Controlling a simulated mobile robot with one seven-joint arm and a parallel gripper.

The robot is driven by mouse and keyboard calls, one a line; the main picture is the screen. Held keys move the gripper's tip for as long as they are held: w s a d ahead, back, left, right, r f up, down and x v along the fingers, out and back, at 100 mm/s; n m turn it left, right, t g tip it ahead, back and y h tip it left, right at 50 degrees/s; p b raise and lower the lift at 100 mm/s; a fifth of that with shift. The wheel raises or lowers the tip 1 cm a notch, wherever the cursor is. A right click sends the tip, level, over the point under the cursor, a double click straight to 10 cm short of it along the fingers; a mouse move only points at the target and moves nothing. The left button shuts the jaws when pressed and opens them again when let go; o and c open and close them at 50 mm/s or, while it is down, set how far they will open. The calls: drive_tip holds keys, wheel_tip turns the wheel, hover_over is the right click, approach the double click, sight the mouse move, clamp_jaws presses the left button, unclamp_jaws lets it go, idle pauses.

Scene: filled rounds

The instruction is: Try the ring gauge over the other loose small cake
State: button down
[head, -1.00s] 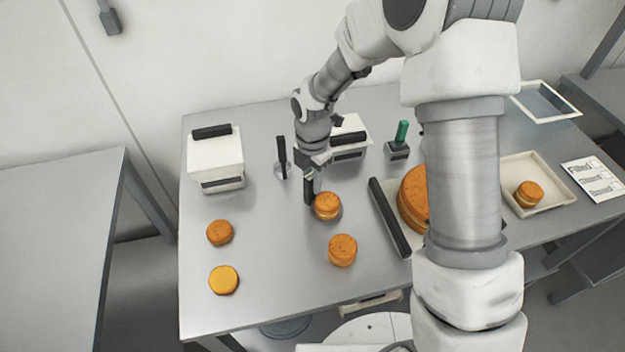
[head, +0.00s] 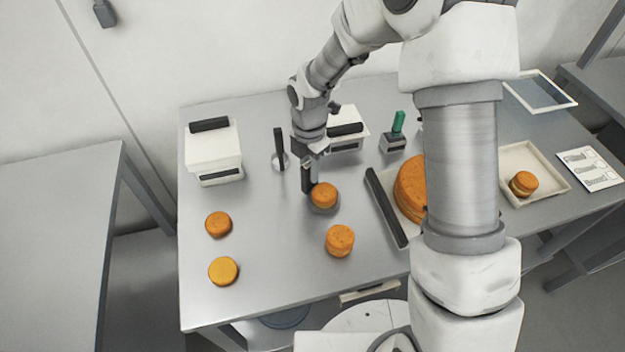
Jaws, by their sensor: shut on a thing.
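My gripper (head: 308,166) is shut on the black upright handle (head: 307,181) of the ring gauge. The handle stands just left of a small orange-brown cake (head: 323,193) near the middle of the table. A thin grey band shows low around this cake, apparently the gauge's ring (head: 325,210); its height above the table is hard to tell. Another loose small cake (head: 340,239) stands nearer the front. Two more small cakes stand at the left, one brown-orange (head: 218,224) and one yellower on top (head: 223,271).
A similar black-handled tool with a round base (head: 279,150) stands behind left. White boxes (head: 214,158) (head: 345,143) and a green-handled item (head: 397,128) stand at the back. A large cake (head: 409,185) sits right, partly behind my arm. A cream tray (head: 548,188) holds one small cake (head: 522,183).

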drive_tip(key=shift+r+p, duration=3.35)
drive_tip(key=shift+r, duration=1.1)
drive_tip(key=shift+d, duration=0.1)
